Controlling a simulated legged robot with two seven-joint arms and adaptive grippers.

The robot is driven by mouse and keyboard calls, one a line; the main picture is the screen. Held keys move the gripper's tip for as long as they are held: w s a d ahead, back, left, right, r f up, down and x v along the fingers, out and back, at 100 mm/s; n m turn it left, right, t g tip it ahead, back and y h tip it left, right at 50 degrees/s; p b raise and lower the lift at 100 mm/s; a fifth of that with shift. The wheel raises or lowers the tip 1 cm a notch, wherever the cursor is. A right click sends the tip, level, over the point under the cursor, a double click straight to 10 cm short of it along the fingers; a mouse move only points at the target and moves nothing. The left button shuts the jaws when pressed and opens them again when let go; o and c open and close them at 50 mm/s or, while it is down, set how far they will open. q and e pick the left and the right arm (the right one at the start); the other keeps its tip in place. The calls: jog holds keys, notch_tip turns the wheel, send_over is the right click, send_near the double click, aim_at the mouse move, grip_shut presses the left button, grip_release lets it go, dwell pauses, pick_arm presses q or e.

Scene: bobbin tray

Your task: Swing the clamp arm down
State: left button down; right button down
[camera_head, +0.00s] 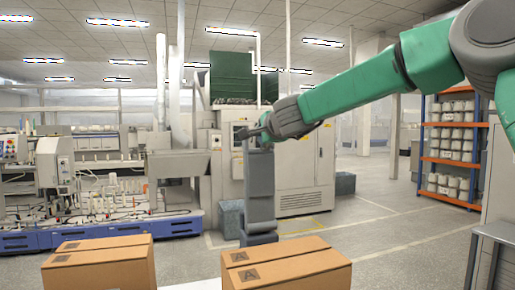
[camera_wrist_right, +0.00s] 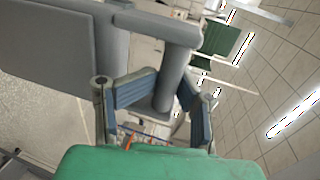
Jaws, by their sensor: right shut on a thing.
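The clamp arm (camera_head: 260,190) is a grey upright piece in the middle of the head view, with a wider foot low down behind the boxes. My right gripper (camera_head: 258,133) is at its top end, at the tip of the green arm that comes in from the right. In the right wrist view, the clamp arm's grey round bar (camera_wrist_right: 174,78) runs between the blue-grey fingers of my right gripper (camera_wrist_right: 164,100), which is shut on it. A broad grey plate (camera_wrist_right: 55,45) of the same piece fills the upper left there. My left gripper is not in view.
Two cardboard boxes (camera_head: 100,266) (camera_head: 290,266) stand at the front, partly cut off by the lower edge. A blue-based machine (camera_head: 100,233) is at the left, and an orange shelf (camera_head: 450,145) with white bobbins is at the right. Open floor lies right of centre.

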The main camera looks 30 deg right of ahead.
jog(key=shift+s+a+f, duration=0.45)
jog(key=shift+s+a, duration=0.25)
jog(key=shift+s, duration=0.1)
jog(key=shift+f+b+v, duration=0.25)
jog(key=shift+b+v, duration=0.4)
jog(key=shift+v, duration=0.55)
jog(key=c, duration=2.1)
grip_release()
jog(key=shift+s+d, duration=0.1)
jog(key=shift+s, duration=0.15)
jog(key=o, duration=0.6)
jog(key=shift+s+d, duration=0.1)
jog(key=shift+d, duration=0.1)
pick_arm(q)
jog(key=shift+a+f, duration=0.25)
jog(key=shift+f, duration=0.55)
pick_arm(e)
jog(key=shift+a, duration=0.15)
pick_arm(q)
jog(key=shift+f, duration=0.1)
